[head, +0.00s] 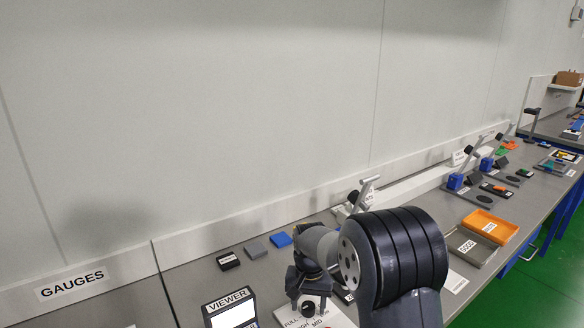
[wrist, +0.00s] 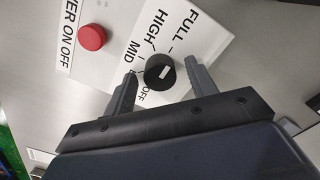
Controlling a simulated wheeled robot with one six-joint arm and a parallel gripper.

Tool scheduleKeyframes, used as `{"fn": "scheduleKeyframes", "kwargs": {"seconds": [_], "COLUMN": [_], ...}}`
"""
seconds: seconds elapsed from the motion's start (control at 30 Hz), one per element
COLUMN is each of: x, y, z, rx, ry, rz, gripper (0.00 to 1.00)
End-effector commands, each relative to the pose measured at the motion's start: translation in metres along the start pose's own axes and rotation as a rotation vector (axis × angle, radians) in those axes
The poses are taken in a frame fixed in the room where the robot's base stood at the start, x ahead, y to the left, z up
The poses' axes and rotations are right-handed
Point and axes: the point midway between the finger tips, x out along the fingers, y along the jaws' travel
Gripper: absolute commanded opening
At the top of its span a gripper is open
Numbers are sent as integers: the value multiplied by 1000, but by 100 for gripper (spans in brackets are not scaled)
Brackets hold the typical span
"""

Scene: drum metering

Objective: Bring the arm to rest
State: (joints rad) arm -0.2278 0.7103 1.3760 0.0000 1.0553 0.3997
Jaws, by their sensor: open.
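My gripper (wrist: 165,88) is open in the wrist view, with a finger on each side of a black round knob (wrist: 159,71). The knob has a white mark and sits on a white panel (wrist: 190,50) labelled FULL, HIGH, MID and OFF. I cannot tell whether the fingers touch it. A red button (wrist: 92,37) is on the panel beside the words ON OFF. In the head view my arm (head: 395,255) reaches over the bench, and my gripper (head: 308,290) is low over the knob panel (head: 325,318), partly hiding it.
A viewer box (head: 231,309) stands left of my gripper. Black, grey and blue blocks (head: 254,249) lie behind it. A grey tray marked GOOD (head: 470,247) and an orange tray (head: 490,227) lie to the right. The wall (head: 200,120) rises behind the bench.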

Motion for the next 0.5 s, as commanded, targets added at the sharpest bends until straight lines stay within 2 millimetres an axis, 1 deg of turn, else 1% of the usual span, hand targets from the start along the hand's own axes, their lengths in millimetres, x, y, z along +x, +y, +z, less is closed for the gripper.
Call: {"fn": "scheduleKeyframes", "kwargs": {"seconds": [0.5], "x": [0], "y": [0], "z": [0], "rx": [-410], "ry": [0], "rz": [0], "gripper": [54]}}
